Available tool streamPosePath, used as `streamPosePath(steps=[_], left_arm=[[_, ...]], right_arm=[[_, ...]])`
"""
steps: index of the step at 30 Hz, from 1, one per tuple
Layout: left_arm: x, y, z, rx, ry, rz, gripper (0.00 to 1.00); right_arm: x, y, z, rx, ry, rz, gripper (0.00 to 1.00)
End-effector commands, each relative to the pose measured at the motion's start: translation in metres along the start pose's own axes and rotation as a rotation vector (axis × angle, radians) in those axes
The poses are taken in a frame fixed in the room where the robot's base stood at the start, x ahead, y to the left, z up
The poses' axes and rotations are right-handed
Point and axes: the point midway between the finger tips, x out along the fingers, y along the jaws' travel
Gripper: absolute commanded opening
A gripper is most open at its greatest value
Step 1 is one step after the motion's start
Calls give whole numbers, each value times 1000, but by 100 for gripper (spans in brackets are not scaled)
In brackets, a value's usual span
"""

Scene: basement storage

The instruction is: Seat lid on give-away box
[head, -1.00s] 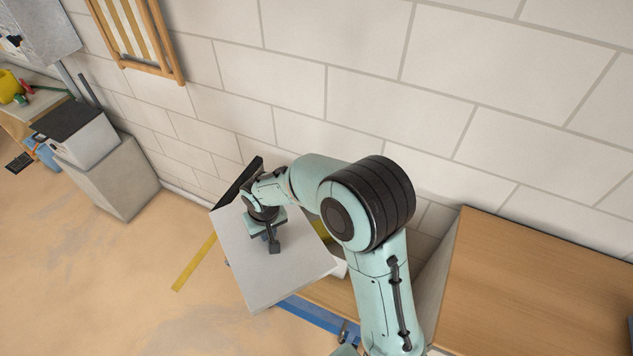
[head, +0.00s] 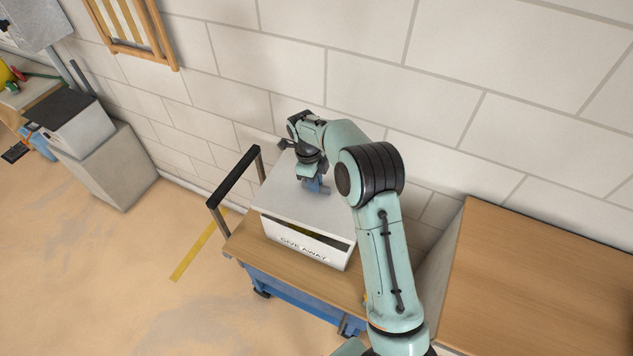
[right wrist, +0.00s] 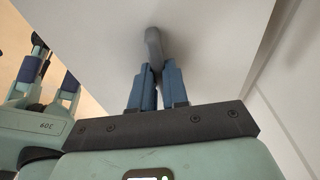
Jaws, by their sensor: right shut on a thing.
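The give-away box (head: 295,247) is white with "GIVE AWAY" on its front, and stands on the wooden top of a blue cart. The flat pale grey lid (head: 275,203) is over the box. A dark wedge with something yellow shows between the lid's front edge and the box rim, widest at the right, so the lid is not flush there. My right gripper (head: 315,184) is above the lid, shut on its grey handle (right wrist: 153,42). The right wrist view shows the blue fingers (right wrist: 155,78) closed around that handle. The back rim is hidden.
The cart top (head: 255,240) has a dark push handle (head: 233,177) left of the box. The block wall (head: 300,60) is close behind. A wooden surface (head: 540,290) stands at the right. Open floor (head: 90,270) lies to the left.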

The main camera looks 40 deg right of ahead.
Motion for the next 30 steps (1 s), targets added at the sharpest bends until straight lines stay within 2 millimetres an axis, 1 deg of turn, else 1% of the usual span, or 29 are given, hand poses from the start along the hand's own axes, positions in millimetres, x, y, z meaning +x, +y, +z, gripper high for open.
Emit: streamPosePath(steps=[3,7,11,24,30], left_arm=[[1,0,1,0,-1,0,43],[3,-2,2,-1,-2,-1,43],[7,-4,5,-2,-6,-2,43],[26,-15,16,-8,-21,-8,43],[31,-18,19,-9,-25,-9,43]], right_arm=[[2,-3,-2,60,-1,9,0],[6,-4,-2,67,0,10,0],[14,-3,-1,66,0,10,0],[55,-3,5,63,1,9,0],[70,-3,8,62,1,9,0]])
